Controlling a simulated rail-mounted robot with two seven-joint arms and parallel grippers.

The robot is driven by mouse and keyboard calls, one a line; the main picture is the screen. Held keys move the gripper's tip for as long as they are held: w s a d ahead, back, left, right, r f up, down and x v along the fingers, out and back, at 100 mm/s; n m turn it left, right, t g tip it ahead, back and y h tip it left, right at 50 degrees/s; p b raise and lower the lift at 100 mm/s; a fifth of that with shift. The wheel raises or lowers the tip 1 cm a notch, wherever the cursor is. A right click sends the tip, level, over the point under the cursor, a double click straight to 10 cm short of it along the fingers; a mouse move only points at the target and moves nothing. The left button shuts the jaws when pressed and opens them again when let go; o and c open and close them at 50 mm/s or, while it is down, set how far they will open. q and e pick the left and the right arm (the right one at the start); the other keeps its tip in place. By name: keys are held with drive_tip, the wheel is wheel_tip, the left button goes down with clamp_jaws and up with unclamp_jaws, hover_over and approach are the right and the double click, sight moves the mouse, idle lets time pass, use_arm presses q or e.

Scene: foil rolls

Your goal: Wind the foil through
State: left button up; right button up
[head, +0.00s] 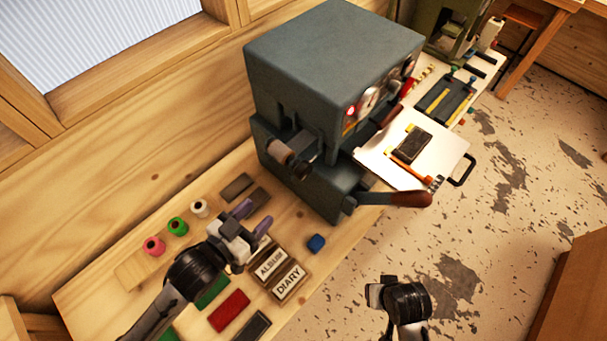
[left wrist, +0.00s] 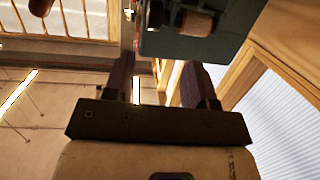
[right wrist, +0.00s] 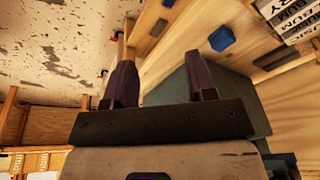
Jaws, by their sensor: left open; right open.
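The blue-grey press (head: 320,60) stands on the wooden bench. A brownish roll (head: 281,151) sits on its left side beside a dark knob (head: 301,168); a roll on the press also shows at the top of the left wrist view (left wrist: 197,24). Pink (head: 153,246), green (head: 178,226) and white (head: 199,208) rolls stand at the bench's back left. I see no foil strip clearly. My left gripper (head: 257,214) is open and empty, over the bench left of the press. My right gripper (right wrist: 162,75) is open and empty, low in the head view.
ALBUM and DIARY blocks (head: 280,272), a red book (head: 229,311) and a blue block (head: 316,243) lie along the bench front. A white plate (head: 375,160) and a red-brown lever handle (head: 410,198) stick out from the press. Open floor (head: 480,250) lies to the right.

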sight(297, 174)
use_arm(q)
drive_tip(key=w+d+h, duration=0.1)
drive_tip(key=w+d, duration=0.2)
drive_tip(key=w, duration=0.1)
drive_tip(key=w+d+b, duration=0.1)
drive_tip(key=w+d, duration=0.3)
drive_tip(key=w+d+m+h+b, duration=0.1)
drive_tip(key=w+d, duration=0.2)
drive_tip(key=w, duration=0.1)
drive_tip(key=shift+w+d+h, duration=0.2)
drive_tip(key=shift+h, duration=0.1)
use_arm(e)
drive_tip(key=s+d+n+t, duration=0.1)
drive_tip(key=s+d+n, duration=0.1)
drive_tip(key=s, duration=0.4)
drive_tip(key=shift+s+d+r+n, duration=0.3)
drive_tip(key=shift+s+r, duration=0.05)
drive_tip(key=shift+r, duration=0.1)
use_arm(q)
drive_tip(key=shift+c, duration=0.4)
